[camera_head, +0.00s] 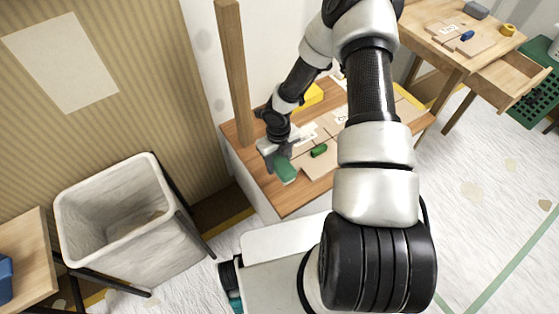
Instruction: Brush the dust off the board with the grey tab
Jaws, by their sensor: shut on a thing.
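My gripper (272,152) is over the left front part of the wooden bench (279,205). It is shut on a brush with a green head (285,172), which hangs at or just above the bench top; I cannot tell if it touches. To its right lies a tan board with a green tab (319,151), partly behind my arm. More tan board with white labels (308,133) lies behind it. I cannot make out a grey tab on these boards, and my arm hides part of them. Any dust is too small to tell.
A yellow object (312,96) sits at the back of the bench, and a wooden post (233,75) stands at its left corner. A white bin (118,243) stands at left. A far table (428,34) holds boards and a blue item (467,36); its drawer (508,78) is open.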

